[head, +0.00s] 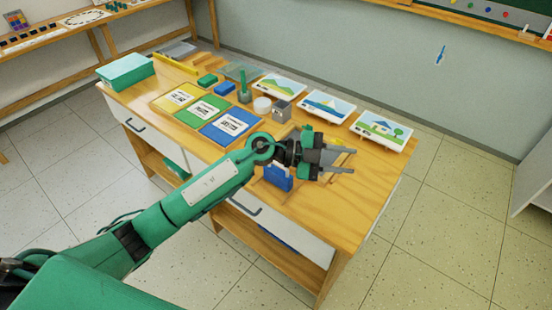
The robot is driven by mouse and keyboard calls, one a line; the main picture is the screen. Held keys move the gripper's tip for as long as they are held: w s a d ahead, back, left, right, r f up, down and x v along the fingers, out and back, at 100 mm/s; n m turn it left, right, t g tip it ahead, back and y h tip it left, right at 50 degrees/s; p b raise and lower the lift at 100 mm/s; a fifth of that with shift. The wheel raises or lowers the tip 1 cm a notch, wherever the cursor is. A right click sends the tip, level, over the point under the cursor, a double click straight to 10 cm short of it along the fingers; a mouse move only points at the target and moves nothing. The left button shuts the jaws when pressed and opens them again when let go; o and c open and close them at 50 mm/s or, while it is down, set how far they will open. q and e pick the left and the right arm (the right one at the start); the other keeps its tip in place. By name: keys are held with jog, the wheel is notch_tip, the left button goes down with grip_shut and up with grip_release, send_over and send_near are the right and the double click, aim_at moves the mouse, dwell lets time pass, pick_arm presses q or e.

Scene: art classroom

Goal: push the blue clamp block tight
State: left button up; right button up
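The blue clamp block (278,179) is at the near edge of the wooden table, just below and left of my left gripper's wrist. My arm and gripper cover part of it, so I cannot see how tightly it sits. My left gripper (352,161) is over the right part of the table, its fingers pointing right. The fingers are apart with a gap between them, and nothing shows held. My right gripper is not in view.
The wooden table (345,212) has free room at its right front. Yellow, green and blue cards (230,124) lie left of the gripper. A grey cube (281,111), a white cup (262,104) and several pictures on stands (383,130) are behind. A teal box (125,71) is far left.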

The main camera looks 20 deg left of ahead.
pick_arm(q)
notch_tip(320, 180, down, 2)
jog(key=a+m+g+y, duration=0.2)
jog(key=a+y, duration=0.1)
jog(key=y, duration=0.1)
jog(key=n+y+p, duration=0.3)
jog(key=n+y, duration=0.2)
jog(key=y, duration=0.7)
send_over(278, 173)
jog(key=f, duration=0.8)
jog(key=a+f, duration=0.1)
jog(key=f, duration=0.3)
jog(key=shift+w, duration=0.15)
grip_shut()
